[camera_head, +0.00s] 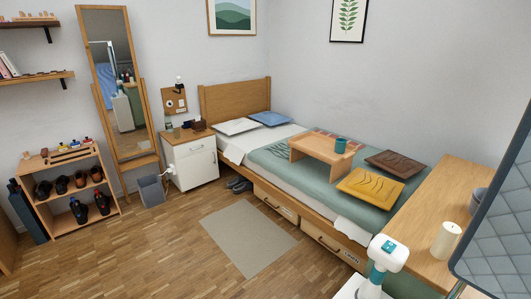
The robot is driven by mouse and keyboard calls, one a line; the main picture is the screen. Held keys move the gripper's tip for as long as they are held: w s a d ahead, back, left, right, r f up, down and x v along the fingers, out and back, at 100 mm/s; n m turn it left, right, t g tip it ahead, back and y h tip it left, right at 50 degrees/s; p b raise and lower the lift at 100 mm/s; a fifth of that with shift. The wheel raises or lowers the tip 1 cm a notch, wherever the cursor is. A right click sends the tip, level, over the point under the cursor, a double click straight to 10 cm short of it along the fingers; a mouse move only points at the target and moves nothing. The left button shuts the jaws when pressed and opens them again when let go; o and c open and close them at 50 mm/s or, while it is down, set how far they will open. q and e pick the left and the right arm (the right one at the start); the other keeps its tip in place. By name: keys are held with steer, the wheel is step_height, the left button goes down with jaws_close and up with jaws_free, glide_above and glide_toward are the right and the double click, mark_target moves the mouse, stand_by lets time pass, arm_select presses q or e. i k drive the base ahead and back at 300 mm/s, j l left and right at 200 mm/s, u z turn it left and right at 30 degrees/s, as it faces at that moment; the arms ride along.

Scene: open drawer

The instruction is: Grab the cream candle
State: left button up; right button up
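A cream candle (446,240), a short upright cylinder, stands on the wooden desk (447,196) at the right. A white and teal link of my arm shows at the bottom, left of the candle and apart from it in the picture. Neither of my grippers can be made out in the head view, so nothing is seen touching the candle.
A dark-edged quilted panel (505,215) rises just right of the candle. A grey container (476,200) stands behind it, partly hidden by the panel. The bed (285,172) lies left of the desk, with a small wooden tray table (322,150).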

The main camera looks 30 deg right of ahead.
mark_target(448, 235)
steer(key=i+z, duration=0.35)
steer(key=i, duration=0.35)
steer(key=i+j+z, duration=0.3)
steer(key=i, duration=0.35)
steer(key=i+z, duration=0.25)
steer(key=z, duration=0.2)
steer(key=i+z, duration=0.25)
steer(key=z, duration=0.15)
steer(key=i+j+z, duration=0.15)
steer(key=z, duration=0.3)
steer(key=i+j+z, duration=0.25)
steer(key=z, duration=0.2)
